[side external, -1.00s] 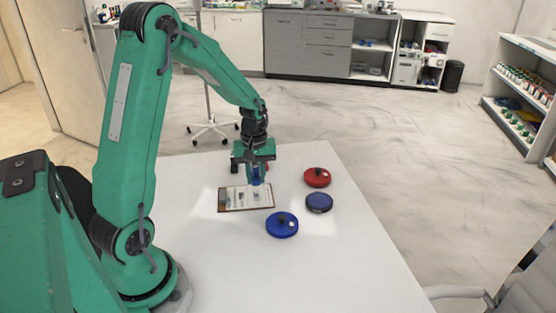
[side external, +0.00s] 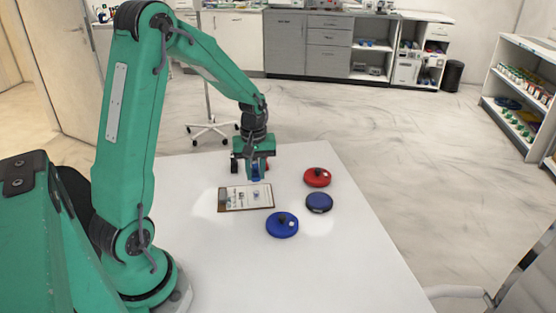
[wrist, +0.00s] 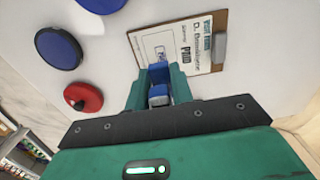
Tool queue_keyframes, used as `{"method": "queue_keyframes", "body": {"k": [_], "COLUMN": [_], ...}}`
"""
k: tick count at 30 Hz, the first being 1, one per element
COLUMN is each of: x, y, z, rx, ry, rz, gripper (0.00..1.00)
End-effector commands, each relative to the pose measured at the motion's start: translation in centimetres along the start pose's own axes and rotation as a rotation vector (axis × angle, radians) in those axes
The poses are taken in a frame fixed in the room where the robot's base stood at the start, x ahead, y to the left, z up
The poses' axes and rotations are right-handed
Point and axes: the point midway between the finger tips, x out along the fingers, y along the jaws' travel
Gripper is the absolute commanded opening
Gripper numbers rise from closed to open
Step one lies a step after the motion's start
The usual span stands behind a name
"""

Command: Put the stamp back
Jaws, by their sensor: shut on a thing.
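The stamp is a blue block (side external: 256,174) held upright between the fingers of my gripper (side external: 256,168), just off the far edge of the clipboard (side external: 222,208) or above it. The wrist view shows the blue stamp (wrist: 158,94) between my green fingers (wrist: 159,88), with the clipboard (wrist: 219,47) and its printed paper beyond. My gripper is shut on the stamp. The stamp's underside is hidden, so I cannot tell whether it touches anything.
To the right of the clipboard are a red round tin (side external: 317,177), a dark blue round pad (side external: 319,203) and a blue round tin (side external: 282,225) with a knob. The front and right of the white table (side external: 350,270) are clear.

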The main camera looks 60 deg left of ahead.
Motion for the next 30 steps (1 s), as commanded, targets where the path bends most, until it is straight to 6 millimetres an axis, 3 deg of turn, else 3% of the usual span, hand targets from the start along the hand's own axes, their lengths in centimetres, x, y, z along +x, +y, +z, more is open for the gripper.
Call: {"method": "queue_keyframes", "body": {"k": [8,14,30], "x": [-0.1,-0.6,-2.9], "y": [0.7,2.8,12.9], "z": [-0.4,-1.4,-4.6], "rx": [0.013,0.054,0.251], "ry": [0.0,0.0,0.0], "rz": [0.0,0.0,0.0], "gripper": [0.08,0.08,0.08]}}
